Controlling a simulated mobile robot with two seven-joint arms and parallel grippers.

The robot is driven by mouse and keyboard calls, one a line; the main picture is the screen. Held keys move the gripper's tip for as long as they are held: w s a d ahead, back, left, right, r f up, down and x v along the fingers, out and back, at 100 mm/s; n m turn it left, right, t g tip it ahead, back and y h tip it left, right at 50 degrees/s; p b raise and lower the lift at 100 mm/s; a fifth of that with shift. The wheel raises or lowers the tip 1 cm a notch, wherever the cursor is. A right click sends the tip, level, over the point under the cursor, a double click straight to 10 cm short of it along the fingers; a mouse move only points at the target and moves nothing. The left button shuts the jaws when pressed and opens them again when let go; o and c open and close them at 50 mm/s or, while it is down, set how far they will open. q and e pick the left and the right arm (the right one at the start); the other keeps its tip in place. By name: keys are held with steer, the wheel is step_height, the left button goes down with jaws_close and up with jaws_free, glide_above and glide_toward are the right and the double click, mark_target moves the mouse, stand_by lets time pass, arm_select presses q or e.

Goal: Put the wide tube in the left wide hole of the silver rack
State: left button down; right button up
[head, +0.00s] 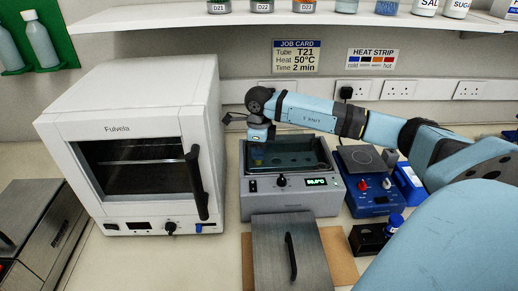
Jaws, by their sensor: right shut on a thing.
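My right gripper (258,138) reaches in from the right and points down over the left end of the grey water bath (290,197). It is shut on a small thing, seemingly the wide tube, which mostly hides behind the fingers. A blue patch (257,155) shows just below the fingertips, at the bath's left inside. My left gripper is not in view.
A white oven (140,140) stands left of the bath. A steel lid (290,255) with a black handle lies in front. A blue hotplate (370,185) and a black holder (369,240) with a blue-capped tube (394,223) are to the right. A shelf (300,17) runs above.

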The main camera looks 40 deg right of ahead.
steer(key=shift+f+b, duration=0.65)
steer(key=shift+f, duration=0.4)
steer(key=o, duration=1)
steer(key=shift+r, duration=0.1)
step_height(320, 180, up, 14)
steer(key=shift+f+b, duration=0.1)
steer(key=shift+b, duration=0.55)
steer(key=shift+f, duration=0.1)
